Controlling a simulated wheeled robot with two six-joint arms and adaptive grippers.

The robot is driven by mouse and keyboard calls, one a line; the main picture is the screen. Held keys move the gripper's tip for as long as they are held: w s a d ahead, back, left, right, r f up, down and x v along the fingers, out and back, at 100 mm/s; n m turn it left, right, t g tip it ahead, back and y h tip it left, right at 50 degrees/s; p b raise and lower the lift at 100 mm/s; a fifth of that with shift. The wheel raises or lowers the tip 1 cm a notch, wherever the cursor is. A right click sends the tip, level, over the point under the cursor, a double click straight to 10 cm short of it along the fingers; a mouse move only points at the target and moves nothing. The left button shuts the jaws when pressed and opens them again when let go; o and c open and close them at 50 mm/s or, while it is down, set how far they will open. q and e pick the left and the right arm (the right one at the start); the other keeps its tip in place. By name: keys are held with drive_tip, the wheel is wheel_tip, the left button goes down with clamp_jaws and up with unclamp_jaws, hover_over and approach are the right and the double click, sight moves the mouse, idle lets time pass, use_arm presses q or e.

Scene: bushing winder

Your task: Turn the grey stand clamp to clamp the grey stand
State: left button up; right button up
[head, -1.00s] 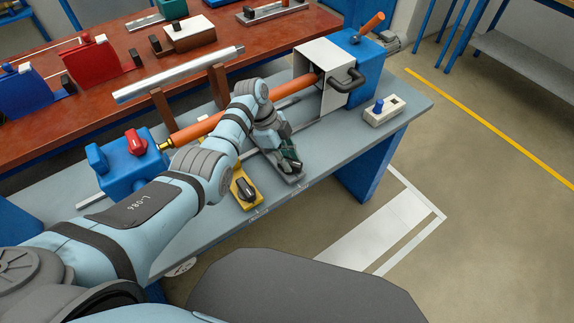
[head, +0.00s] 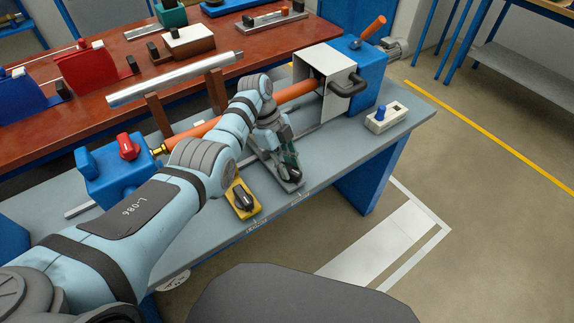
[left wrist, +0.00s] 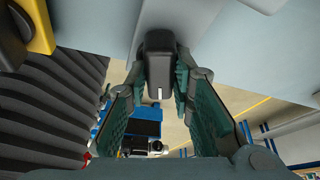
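The grey stand clamp is a black knob with a white mark, in the left wrist view (left wrist: 159,66). It is on the near end of the grey stand's base (head: 296,187), which lies across the bench top. My left gripper (head: 288,170) reaches down over this end and hides most of the knob in the head view. In the left wrist view its green-padded fingers (left wrist: 160,85) are close on both sides of the knob, with their tips against it. My right gripper is in neither view.
A yellow base (head: 235,191) with a black knob (head: 243,198) is left of my gripper. A copper-coloured rod (head: 195,131) runs behind my arm between two blue units (head: 115,180). A white switch box (head: 386,117) is at the right. The bench's front edge is close.

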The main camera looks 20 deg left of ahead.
use_arm(q)
drive_tip(key=o, duration=0.4)
drive_tip(key=shift+s+d+f, duration=0.1)
drive_tip(key=shift+s, duration=0.05)
drive_tip(key=shift+o, duration=0.2)
drive_tip(key=v, duration=1.2)
